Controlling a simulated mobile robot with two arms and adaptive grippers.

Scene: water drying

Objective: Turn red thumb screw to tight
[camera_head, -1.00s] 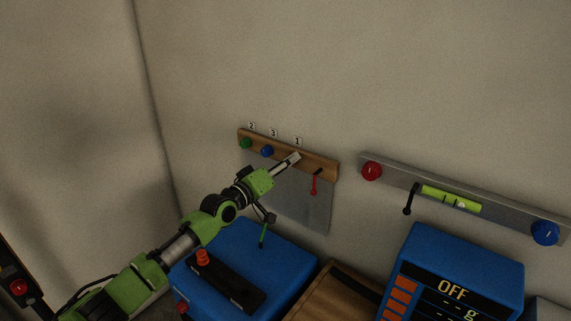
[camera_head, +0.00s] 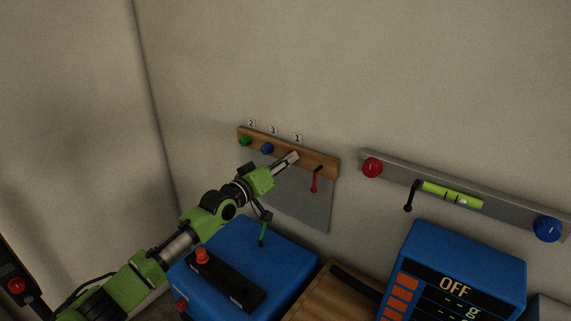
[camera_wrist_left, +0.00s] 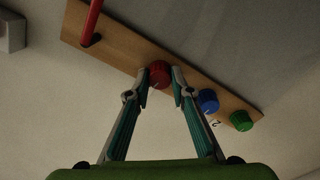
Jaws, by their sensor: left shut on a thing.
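The wooden rail (camera_head: 325,165) on the wall carries a green knob (camera_head: 244,141), a blue knob (camera_head: 267,149) and a red thumb screw. The red thumb screw shows in the left wrist view (camera_wrist_left: 159,72), round and ridged, between my fingertips. In the head view my gripper hides it, below the label 1. My left gripper (camera_head: 293,158) reaches the rail from the lower left and is shut on the red thumb screw; its fingers also show in the left wrist view (camera_wrist_left: 161,84), one on each side. My right gripper is not in view.
A red lever (camera_head: 314,182) sticks out of the rail close to the right of my gripper. A metal bar (camera_head: 400,175) with a red knob, a level vial and a blue knob is further right. A blue box (camera_head: 270,245) and a blue scale (camera_head: 470,255) stand below.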

